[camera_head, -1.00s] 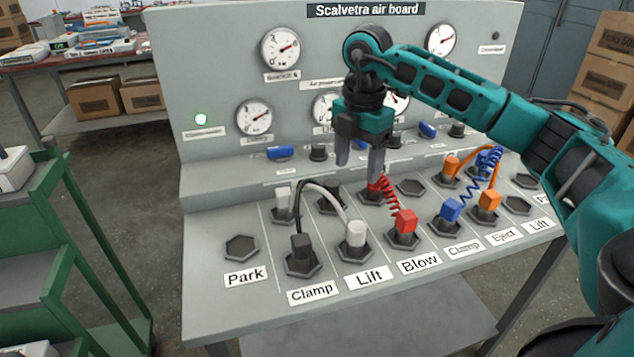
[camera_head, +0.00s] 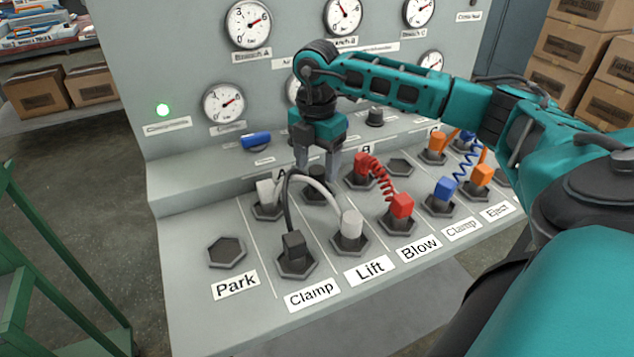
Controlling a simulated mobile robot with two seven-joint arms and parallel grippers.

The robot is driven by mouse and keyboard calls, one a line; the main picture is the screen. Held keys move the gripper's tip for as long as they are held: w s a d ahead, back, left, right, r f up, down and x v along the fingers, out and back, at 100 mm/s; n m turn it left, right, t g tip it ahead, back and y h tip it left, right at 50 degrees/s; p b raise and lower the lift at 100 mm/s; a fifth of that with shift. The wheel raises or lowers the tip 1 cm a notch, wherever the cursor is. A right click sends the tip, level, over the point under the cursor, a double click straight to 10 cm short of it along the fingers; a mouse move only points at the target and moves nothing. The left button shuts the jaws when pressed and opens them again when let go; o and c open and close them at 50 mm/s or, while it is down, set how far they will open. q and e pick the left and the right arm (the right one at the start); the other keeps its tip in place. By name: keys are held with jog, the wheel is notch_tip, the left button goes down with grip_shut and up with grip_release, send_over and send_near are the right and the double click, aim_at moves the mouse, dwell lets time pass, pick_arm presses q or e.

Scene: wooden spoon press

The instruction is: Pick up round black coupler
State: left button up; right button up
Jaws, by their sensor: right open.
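The round black coupler (camera_head: 317,187) sits in the back-row socket of the sloped panel, between a white square coupler (camera_head: 267,191) and a red coupler (camera_head: 361,166). A black hose (camera_head: 288,205) seems to link it to a square black coupler (camera_head: 293,244) in the front Clamp socket. My right gripper (camera_head: 318,170) is open and points down at the round black coupler, with its fingertips at about the coupler's top, one to each side in the picture. I cannot tell whether they touch it. The gripper partly hides the coupler's top. My left gripper is out of view.
A white hose (camera_head: 322,190) arches close by to a round white coupler (camera_head: 352,225) at Lift. A coiled red hose (camera_head: 381,176) stands to the right. The Park socket (camera_head: 227,252) is empty. The gauge panel (camera_head: 180,60) rises behind.

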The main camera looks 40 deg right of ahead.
aim_at(318, 169)
jog(key=f, duration=0.5)
jog(key=shift+w+d+b, duration=0.15)
jog(key=shift+d+b, duration=0.15)
jog(key=shift+b, duration=0.05)
jog(key=shift+c, duration=0.4)
jog(key=c, duration=1.1)
jog(key=shift+r, duration=0.15)
